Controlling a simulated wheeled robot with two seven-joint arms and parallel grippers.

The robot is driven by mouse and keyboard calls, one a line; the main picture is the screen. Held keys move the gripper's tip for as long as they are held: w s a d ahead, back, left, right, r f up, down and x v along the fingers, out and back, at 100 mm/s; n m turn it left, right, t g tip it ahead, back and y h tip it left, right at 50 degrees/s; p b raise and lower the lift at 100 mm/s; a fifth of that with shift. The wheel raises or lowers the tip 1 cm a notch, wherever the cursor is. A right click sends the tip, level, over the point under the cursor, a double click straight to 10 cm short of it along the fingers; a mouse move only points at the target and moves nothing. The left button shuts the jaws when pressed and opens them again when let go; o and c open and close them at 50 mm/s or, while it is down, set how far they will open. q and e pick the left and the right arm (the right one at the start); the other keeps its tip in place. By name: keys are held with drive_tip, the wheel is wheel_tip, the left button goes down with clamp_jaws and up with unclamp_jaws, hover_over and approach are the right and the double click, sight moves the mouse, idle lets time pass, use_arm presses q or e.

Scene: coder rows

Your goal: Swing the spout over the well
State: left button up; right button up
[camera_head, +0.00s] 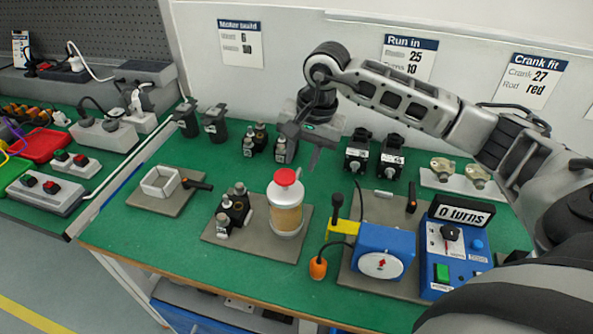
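My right gripper (303,143) hangs above the green bench with its fingers apart and nothing seen between them. Below it stands an amber canister (287,208) with a red cap, on a grey board (262,250). A dark block with small knobs (234,208) stands just left of the canister. I cannot make out for sure which part is the spout or which is the well. A blue box (385,250) with a red-arrow dial, a yellow bar (344,227) and an upright black handle (337,206) stands to the right. My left gripper is not in view.
A white square frame (160,183) with a black handle lies at the left. A control box (455,255) with a "0 turns" display stands at the right. Several dark motors stand along the back. Bare green bench (170,240) lies at the front left.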

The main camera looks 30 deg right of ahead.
sight(297, 174)
drive_tip(key=shift+w+a+f+p, duration=0.1)
drive_tip(key=shift+w+f, duration=0.05)
drive_tip(key=shift+f, duration=0.75)
drive_tip(key=shift+w+a+f+p, duration=0.1)
drive_tip(key=shift+a+f, duration=0.05)
drive_tip(key=shift+f, duration=0.8)
drive_tip(key=shift+w+a+f+p, duration=0.1)
drive_tip(key=shift+w+f, duration=0.05)
drive_tip(key=shift+f, duration=0.75)
clamp_jaws()
